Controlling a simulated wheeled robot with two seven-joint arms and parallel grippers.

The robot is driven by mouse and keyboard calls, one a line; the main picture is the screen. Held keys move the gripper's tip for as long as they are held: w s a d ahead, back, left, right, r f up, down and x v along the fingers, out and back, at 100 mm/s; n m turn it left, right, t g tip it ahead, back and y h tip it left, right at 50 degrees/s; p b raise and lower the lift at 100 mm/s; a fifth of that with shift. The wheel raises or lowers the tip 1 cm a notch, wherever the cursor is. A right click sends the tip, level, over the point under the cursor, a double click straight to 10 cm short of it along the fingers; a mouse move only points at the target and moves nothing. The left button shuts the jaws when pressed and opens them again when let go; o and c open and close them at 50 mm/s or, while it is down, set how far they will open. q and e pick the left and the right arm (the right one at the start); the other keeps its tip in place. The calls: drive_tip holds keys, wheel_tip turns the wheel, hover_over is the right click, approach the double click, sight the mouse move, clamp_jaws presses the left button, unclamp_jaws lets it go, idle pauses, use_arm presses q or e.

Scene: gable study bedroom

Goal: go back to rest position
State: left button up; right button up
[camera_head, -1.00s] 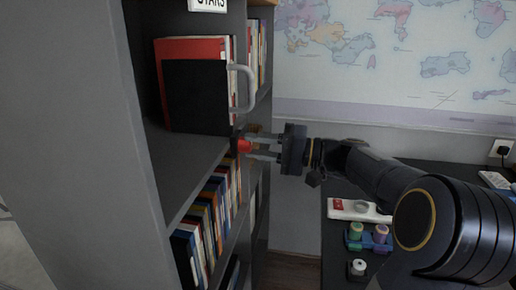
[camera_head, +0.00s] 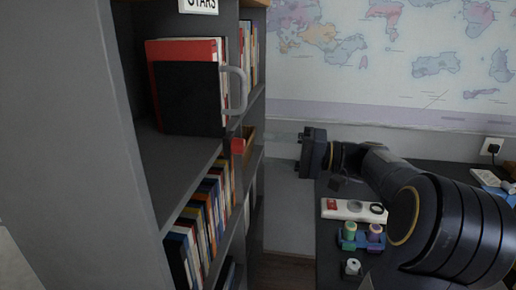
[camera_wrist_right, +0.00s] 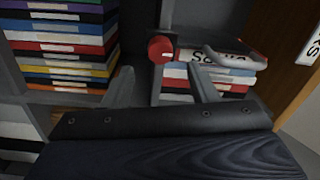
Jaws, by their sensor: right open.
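My right gripper (camera_head: 294,146) is to the right of the bookcase, pointing left at it, with no thing held. In the right wrist view, its two fingers (camera_wrist_right: 160,80) are spread apart with an empty gap between them. A small red cylinder (camera_head: 238,146) is at the front edge of the bookcase shelf, clear of the fingers. It also shows in the right wrist view (camera_wrist_right: 160,48), beyond the fingertips. My left gripper is not in view.
The bookcase (camera_head: 80,130) holds books and a black bookend-like panel (camera_head: 190,98) with a grey handle (camera_head: 238,90). Below my right arm, a dark desk (camera_head: 330,240) carries a white tray (camera_head: 350,209) and several small coloured spools (camera_head: 375,232). A map covers the back wall.

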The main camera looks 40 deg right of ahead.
drive_tip(key=shift+v, duration=1.15)
